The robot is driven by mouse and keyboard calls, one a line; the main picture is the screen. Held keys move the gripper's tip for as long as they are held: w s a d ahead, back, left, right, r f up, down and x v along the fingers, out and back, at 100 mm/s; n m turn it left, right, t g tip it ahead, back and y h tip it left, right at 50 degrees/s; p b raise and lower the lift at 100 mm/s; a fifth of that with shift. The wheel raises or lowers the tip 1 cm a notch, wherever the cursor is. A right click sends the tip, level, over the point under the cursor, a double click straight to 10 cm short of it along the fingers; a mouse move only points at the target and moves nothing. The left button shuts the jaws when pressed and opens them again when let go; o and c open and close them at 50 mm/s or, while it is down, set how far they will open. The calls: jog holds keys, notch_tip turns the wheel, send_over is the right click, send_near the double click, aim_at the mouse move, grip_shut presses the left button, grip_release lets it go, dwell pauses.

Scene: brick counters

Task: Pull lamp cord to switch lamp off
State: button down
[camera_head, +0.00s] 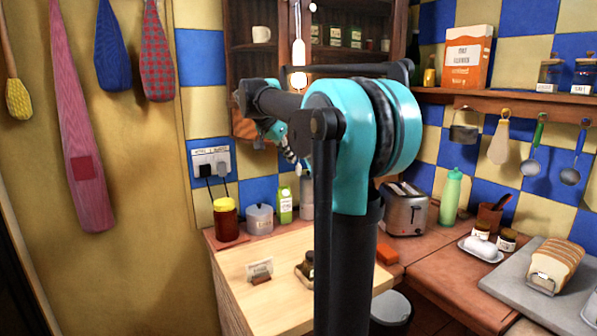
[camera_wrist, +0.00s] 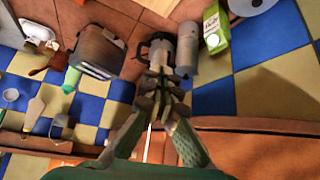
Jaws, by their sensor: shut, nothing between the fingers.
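A glowing white lamp (camera_head: 298,55) hangs in front of the dark wall cabinet in the head view. A thin line runs up from it, and I cannot tell the pull cord apart from it. My gripper (camera_head: 291,153) is below the lamp, at the left of my arm, small and partly hidden. In the wrist view my gripper (camera_wrist: 159,100) has its fingers together, with no lamp cord visible between them. A thin pale line shows between the teal finger parts there, but I cannot tell what it is. The lamp is not recognisable in the wrist view.
The counter below holds a red jar (camera_head: 225,222), a grey pot (camera_head: 260,219), a green carton (camera_head: 284,206) and a toaster (camera_head: 405,210). The cabinet (camera_head: 252,62) and the tiled wall are close behind my gripper. My arm hides the middle of the head view.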

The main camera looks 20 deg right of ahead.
aim_at(297, 167)
jog(key=shift+x, duration=1.9)
jog(key=shift+f, duration=0.1)
jog(key=shift+s+a+r, duration=0.25)
jog(key=shift+s+a, duration=0.1)
jog(key=shift+a, duration=0.25)
jog(key=shift+s+a+r, duration=0.25)
jog(key=shift+s+a, duration=0.15)
jog(key=shift+a, duration=0.25)
jog(key=v, duration=1.2)
